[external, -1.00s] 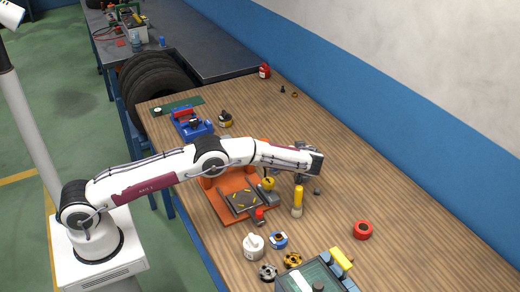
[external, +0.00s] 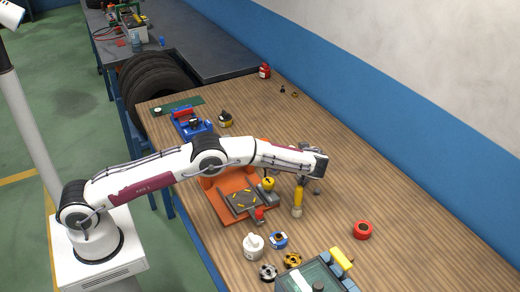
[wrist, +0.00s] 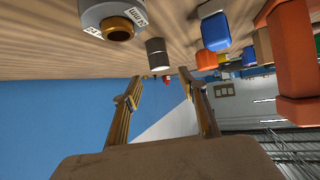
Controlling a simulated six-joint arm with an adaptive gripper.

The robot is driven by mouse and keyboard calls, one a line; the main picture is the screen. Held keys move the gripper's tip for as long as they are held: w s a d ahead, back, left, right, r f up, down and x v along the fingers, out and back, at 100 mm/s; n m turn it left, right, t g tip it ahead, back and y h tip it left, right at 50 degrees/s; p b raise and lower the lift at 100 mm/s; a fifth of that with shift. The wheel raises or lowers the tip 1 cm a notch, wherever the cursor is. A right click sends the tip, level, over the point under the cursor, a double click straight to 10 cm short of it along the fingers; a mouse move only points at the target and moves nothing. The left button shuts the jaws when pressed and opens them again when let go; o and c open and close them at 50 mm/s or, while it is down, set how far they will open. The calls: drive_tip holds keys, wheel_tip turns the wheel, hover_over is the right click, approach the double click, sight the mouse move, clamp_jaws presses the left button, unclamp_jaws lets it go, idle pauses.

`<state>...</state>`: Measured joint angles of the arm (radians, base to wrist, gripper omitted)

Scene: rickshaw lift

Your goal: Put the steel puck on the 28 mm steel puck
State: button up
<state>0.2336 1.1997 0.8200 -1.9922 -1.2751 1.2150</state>
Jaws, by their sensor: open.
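A small dark grey cylinder (wrist: 157,52), which looks like a steel puck, stands on the table just past my fingertips in the wrist view. A small grey piece (external: 317,192) near my gripper in the external view may be the same one. My gripper (wrist: 160,75) is open and empty, its two fingers apart with the cylinder lying between their lines of sight. A larger grey round part (wrist: 96,12) with white labels and a copper-coloured bore is cut off at the top left.
A yellow-handled tool (external: 297,200) stands close to my gripper. An orange fixture (external: 222,201) lies to its left. The wood table's right side is mostly clear.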

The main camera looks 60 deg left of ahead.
drive_tip(key=shift+v, duration=1.45)
